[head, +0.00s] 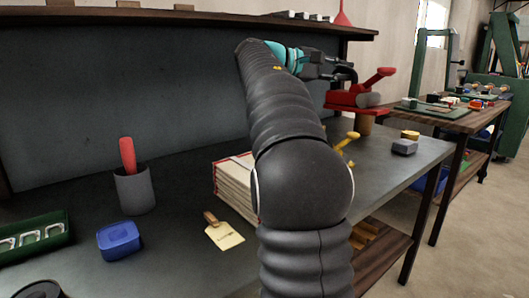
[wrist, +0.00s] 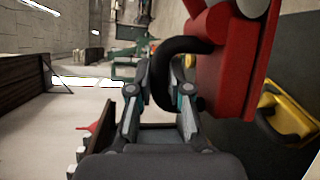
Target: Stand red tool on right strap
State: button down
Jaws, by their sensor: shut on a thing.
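The red tool (head: 356,98) is in the head view at the far right end of the bench, a red body with a raised arm and a dark grey rounded part. It fills the upper right of the wrist view (wrist: 226,65). My gripper (head: 350,73) is shut on its black curved handle (wrist: 165,72), which lies between the two fingers in the wrist view (wrist: 160,95). The tool appears raised above the bench top. I cannot make out a right strap in either view.
Grey (head: 404,147) and yellow (head: 410,134) blocks sit near the bench's right end. A thick book (head: 235,184), grey cup (head: 134,190) and blue box (head: 118,241) stand left.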

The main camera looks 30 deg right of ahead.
jog(key=shift+w+a, duration=0.15)
jog(key=shift+w, duration=0.15)
jog(key=shift+w+a+f+b, duration=0.25)
jog(key=shift+w+a+f, duration=0.75)
jog(key=shift+a+f, duration=0.7)
jog(key=shift+w+a+f+b, duration=0.2)
jog(key=shift+w+a+f, duration=0.8)
jog(key=shift+a+f, duration=0.75)
jog(key=shift+w+a+f+b, duration=0.25)
jog(key=shift+w+a+f, duration=0.95)
jog(key=shift+f, duration=0.8)
jog(key=c, duration=1.1)
grip_release()
jog(key=shift+s+a, duration=0.15)
jog(key=shift+s, duration=0.05)
jog(key=shift+a, duration=0.1)
jog(key=v, duration=1.2)
jog(key=shift+w+p, duration=0.1)
jog(key=shift+p, duration=0.25)
